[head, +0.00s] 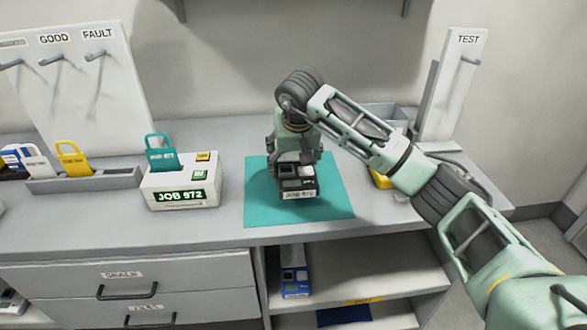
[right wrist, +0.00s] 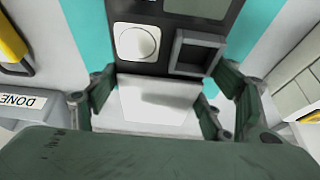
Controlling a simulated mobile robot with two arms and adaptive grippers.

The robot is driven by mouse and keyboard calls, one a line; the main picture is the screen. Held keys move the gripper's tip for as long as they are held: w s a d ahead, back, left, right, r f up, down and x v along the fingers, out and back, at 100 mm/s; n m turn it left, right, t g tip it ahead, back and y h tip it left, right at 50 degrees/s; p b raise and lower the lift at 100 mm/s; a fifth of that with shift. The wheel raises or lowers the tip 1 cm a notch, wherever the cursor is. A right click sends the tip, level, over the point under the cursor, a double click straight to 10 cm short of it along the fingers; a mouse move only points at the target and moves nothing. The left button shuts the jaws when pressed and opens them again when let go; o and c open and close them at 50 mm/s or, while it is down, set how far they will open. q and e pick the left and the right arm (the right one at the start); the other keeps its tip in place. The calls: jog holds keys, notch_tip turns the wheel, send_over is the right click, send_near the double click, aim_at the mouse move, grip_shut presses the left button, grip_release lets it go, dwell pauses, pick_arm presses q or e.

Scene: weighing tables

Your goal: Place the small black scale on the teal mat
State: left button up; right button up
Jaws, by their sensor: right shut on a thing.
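The small black scale (head: 299,187) is over the middle of the teal mat (head: 335,203), its pale label facing front. I cannot tell whether its underside touches the mat. My right gripper (head: 296,157) reaches down from above and is shut on the scale, hiding its rear part. In the right wrist view the scale (right wrist: 150,70) shows its dark top, with a round white part and a square frame, between the fingers (right wrist: 163,100). Teal mat (right wrist: 90,30) shows on both sides of it. My left gripper is not in view.
Left of the mat stands a white box (head: 180,190) with a "JOB 972" display and a teal tag (head: 161,155). A grey tag rack (head: 85,182) is farther left. A yellow object (head: 381,180) sits right of the mat. A blue and white device (head: 294,272) is on the shelf below.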

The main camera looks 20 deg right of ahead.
aim_at(294, 164)
notch_tip(294, 164, down, 3)
jog(key=shift+f+p, duration=0.1)
jog(key=shift+p, duration=0.35)
jog(key=shift+f, duration=0.4)
jog(key=o, duration=1.5)
jog(key=shift+f, duration=0.15)
jog(key=shift+c, duration=0.2)
jog(key=b+v, duration=0.1)
jog(key=v, duration=1.1)
jog(key=shift+s, duration=0.1)
